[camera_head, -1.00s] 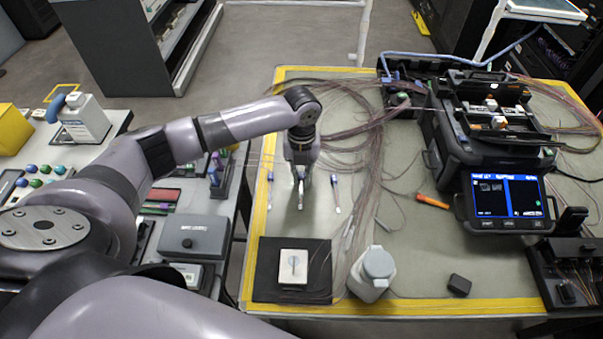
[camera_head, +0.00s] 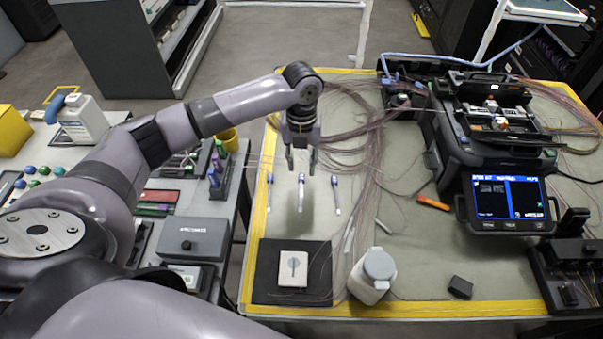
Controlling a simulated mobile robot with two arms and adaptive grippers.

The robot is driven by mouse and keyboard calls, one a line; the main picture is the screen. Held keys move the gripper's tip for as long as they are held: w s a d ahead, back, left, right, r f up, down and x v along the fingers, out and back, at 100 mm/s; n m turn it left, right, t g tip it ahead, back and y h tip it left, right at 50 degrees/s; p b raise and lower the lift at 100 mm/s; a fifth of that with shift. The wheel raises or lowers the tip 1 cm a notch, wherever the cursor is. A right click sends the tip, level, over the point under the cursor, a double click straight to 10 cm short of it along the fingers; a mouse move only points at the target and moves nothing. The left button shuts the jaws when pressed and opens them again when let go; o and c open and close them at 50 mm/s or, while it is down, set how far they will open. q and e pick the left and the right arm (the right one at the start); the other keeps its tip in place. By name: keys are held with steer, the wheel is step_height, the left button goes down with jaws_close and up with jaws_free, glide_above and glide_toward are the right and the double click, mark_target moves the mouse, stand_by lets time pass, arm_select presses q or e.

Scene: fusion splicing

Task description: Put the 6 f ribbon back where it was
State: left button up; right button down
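Three slim white pieces with blue-violet upper ends stand or lie in a row on the grey mat (camera_head: 400,270): a left one (camera_head: 269,190), a middle one (camera_head: 301,190) and a right one (camera_head: 335,195). I cannot read any label, so I cannot tell for certain which is the 6 f ribbon. My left gripper (camera_head: 301,168) is open just above the middle piece, with its fingers spread to either side of the top and apart from it. My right gripper is out of view.
Thin fibres (camera_head: 370,150) spread over the mat's middle. The splicer (camera_head: 490,125) with its lit screen (camera_head: 508,198) stands at right. A white bottle (camera_head: 373,277), a black pad (camera_head: 262,290) with a white block (camera_head: 293,269), and an orange marker (camera_head: 432,203) lie around.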

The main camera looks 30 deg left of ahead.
mark_target(302, 179)
arm_select(q)
step_height(302, 179, up, 7)
steer(key=shift+w+f, duration=0.15)
steer(key=shift+f, duration=0.05)
steer(key=shift+f, duration=0.1)
stand_by(0.5)
